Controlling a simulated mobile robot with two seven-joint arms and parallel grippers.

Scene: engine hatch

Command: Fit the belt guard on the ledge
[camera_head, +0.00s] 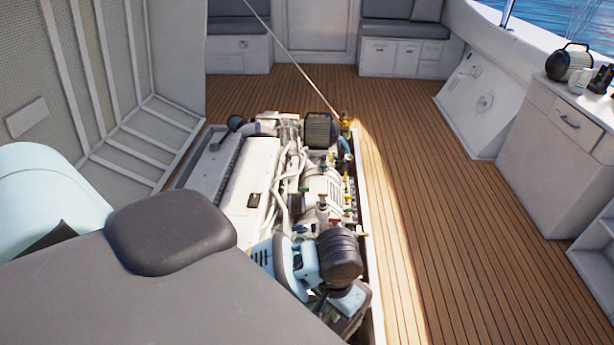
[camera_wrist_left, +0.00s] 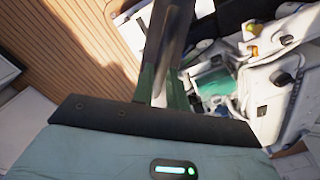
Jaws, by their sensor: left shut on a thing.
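My left gripper (camera_wrist_left: 161,92) has its two dark green fingers shut on a dark, narrow plate, which I take to be the belt guard (camera_wrist_left: 176,36). The plate stands out past the fingertips and is seen nearly edge-on. In the head view my left arm reaches over the near end of the engine (camera_head: 240,185). The fingers and plate there are mostly hidden behind my wrist, and I cannot make out the guard's outline. I cannot pick out the ledge for certain, nor tell whether the guard touches anything. My right gripper is in neither view.
The engine lies in an open hatch with pipes and coloured caps on top. The raised hatch lid (camera_head: 75,90) stands at the left. A thin stay (camera_head: 290,55) slants over the engine's far end. Bare deck (camera_head: 450,230) lies to the right, before a white cabinet (camera_head: 550,150).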

